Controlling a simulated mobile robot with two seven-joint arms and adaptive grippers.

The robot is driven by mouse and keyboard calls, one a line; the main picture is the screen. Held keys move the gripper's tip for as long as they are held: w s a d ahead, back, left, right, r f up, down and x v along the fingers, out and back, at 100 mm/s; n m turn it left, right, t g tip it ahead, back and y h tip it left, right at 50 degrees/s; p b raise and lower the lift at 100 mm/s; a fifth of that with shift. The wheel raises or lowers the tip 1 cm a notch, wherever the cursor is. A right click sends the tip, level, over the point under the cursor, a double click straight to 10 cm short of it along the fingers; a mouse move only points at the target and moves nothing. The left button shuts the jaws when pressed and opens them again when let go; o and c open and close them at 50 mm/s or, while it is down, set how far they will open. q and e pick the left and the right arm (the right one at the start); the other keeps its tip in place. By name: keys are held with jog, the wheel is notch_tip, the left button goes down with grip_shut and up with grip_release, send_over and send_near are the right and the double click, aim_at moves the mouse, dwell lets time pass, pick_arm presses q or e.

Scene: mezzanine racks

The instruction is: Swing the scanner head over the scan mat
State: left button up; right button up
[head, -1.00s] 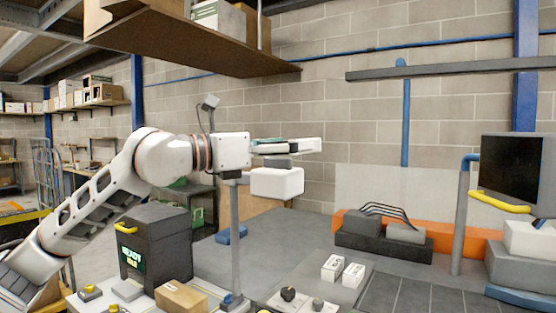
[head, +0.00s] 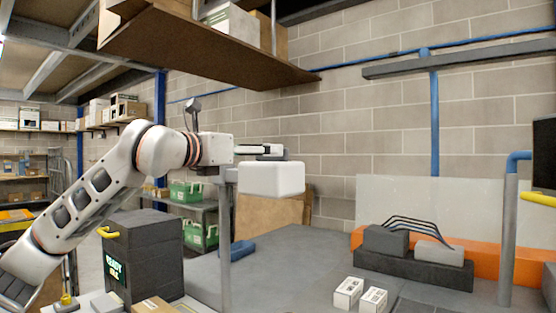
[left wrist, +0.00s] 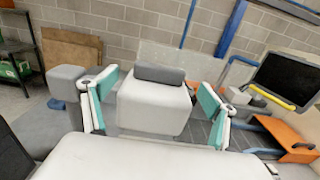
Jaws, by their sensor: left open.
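The scanner head (head: 271,178) is a white rounded box beside the top of a grey post (head: 225,250). In the left wrist view the scanner head (left wrist: 153,105), with a dark grey bar (left wrist: 160,75) on it, lies between the two teal-padded fingers. My left gripper (head: 263,150) is just above the scanner head in the head view. It is open, with gaps visible on both sides in the left wrist view (left wrist: 152,103). The scan mat cannot be told for sure; a dark surface (head: 408,306) shows at the lower edge. My right gripper is out of view.
A black unit with a green display (head: 143,255) stands left of the post. Two small white boxes (head: 348,292) lie on the grey bench. A grey block with black cables (head: 385,240) and a blue-topped post (head: 508,230) stand right. A brown shelf (head: 200,45) hangs overhead.

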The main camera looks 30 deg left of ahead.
pick_arm(q)
jog(key=shift+w+r, duration=0.35)
jog(key=shift+w, duration=0.05)
jog(key=shift+w+d+f+p, duration=0.1)
jog(key=shift+w+d+p, duration=0.1)
jog(key=shift+w, duration=1.3)
jog(key=shift+w+d+f+p, duration=0.1)
jog(key=shift+w+p, duration=0.1)
jog(key=shift+w, duration=1.3)
jog(key=shift+s, duration=0.1)
jog(key=c, duration=1.6)
